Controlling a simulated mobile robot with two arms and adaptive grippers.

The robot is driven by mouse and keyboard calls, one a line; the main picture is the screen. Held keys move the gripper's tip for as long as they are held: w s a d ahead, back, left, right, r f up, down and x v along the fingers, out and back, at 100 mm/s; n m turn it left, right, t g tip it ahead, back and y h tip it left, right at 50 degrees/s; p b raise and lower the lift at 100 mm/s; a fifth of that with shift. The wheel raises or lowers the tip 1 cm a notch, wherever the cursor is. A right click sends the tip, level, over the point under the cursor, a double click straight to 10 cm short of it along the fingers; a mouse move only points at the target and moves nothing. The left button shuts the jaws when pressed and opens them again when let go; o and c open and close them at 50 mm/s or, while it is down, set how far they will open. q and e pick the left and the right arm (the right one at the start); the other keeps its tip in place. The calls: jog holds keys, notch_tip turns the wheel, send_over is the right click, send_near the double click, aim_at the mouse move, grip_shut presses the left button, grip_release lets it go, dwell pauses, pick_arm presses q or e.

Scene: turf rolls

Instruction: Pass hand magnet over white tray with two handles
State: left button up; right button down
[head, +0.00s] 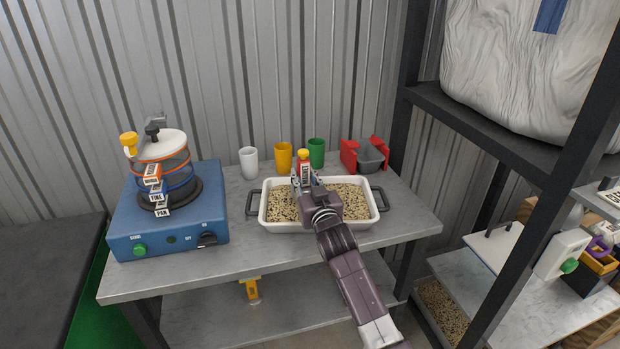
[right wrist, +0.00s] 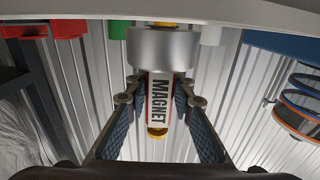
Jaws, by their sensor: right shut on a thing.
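The white tray (head: 290,228) with two dark side handles stands on the grey bench and is filled with speckled tan grain (head: 282,206). My right gripper (head: 304,184) is over the tray and shut on the hand magnet (head: 303,159), which has a red body and yellow top. In the right wrist view the magnet (right wrist: 160,100) sits between both fingers, its MAGNET label facing the camera and its silver head toward the tray side. The gripper hides part of the grain, and the gap between magnet and grain is hard to tell. My left gripper is out of view.
A blue sieve shaker (head: 170,225) with stacked sieves stands left of the tray. White (head: 249,163), yellow (head: 283,158) and green (head: 316,153) cups and a grey bin in a red holder (head: 370,156) line the back. A dark shelf frame (head: 500,240) rises at right.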

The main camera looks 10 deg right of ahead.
aim_at(303, 151)
jog(key=shift+r+p, duration=3.75)
jog(key=shift+r, duration=0.5)
